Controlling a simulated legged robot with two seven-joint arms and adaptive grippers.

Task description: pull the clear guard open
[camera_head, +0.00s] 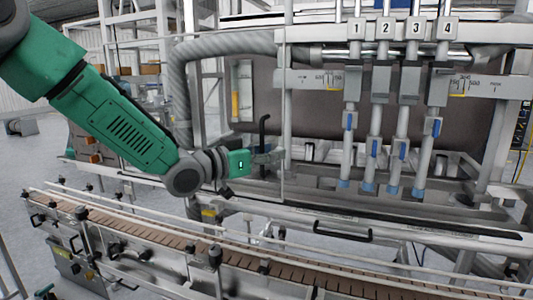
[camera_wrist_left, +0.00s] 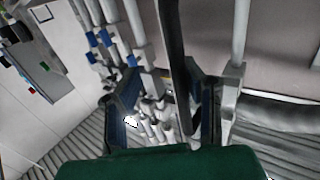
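The clear guard is see-through and hard to make out against the machine; a pale upright edge (camera_head: 284,120) stands just right of my left gripper. A black upright handle (camera_head: 263,130) is beside that edge. My left gripper (camera_head: 268,160) is at the handle's lower part. In the left wrist view the black handle (camera_wrist_left: 174,45) runs down between the two spread fingers of my left gripper (camera_wrist_left: 166,100), nearer the right finger. The gripper looks open; whether a finger touches the handle cannot be told. My right gripper is not in view.
Several numbered filling nozzles (camera_head: 385,120) with blue tips stand right of the handle. A brown slat conveyor (camera_head: 320,282) with rails runs along the front. A second black handle (camera_head: 343,234) lies level on the lower frame. A thick grey hose (camera_head: 178,90) hangs behind my left arm.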

